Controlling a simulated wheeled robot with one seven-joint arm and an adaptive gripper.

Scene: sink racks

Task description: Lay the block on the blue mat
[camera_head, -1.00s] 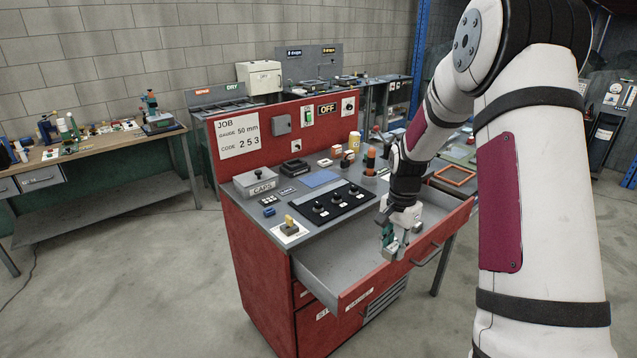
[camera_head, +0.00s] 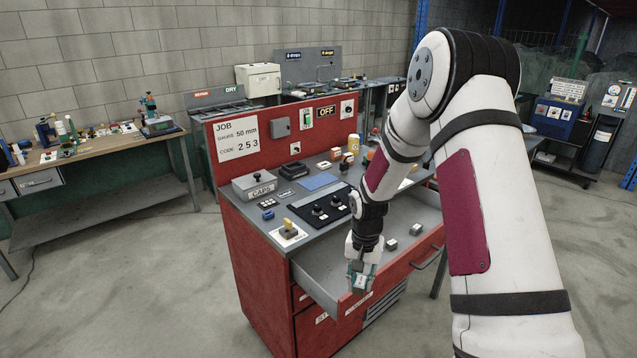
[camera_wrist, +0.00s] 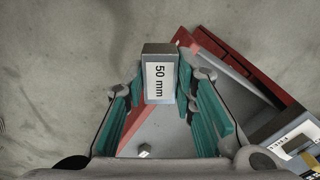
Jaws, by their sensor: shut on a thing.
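My gripper (camera_head: 360,284) is shut on a grey block with a white "50 mm" label, over the front left part of the open drawer (camera_head: 322,272). In the wrist view the block (camera_wrist: 158,76) sits between the green-padded fingers, its label facing the camera. The blue mat (camera_head: 318,181) lies flat and bare on the bench top, behind the black knob panel and apart from my gripper. Two other small grey blocks (camera_head: 391,244) (camera_head: 415,230) lie in the drawer.
The black knob panel (camera_head: 322,211) stands between the drawer and the mat. A CAPS box (camera_head: 255,186) is left of the mat; a yellow-handled piece (camera_head: 288,228) sits on a white card. A job sign (camera_head: 238,138) reads gauge 50 mm, code 253.

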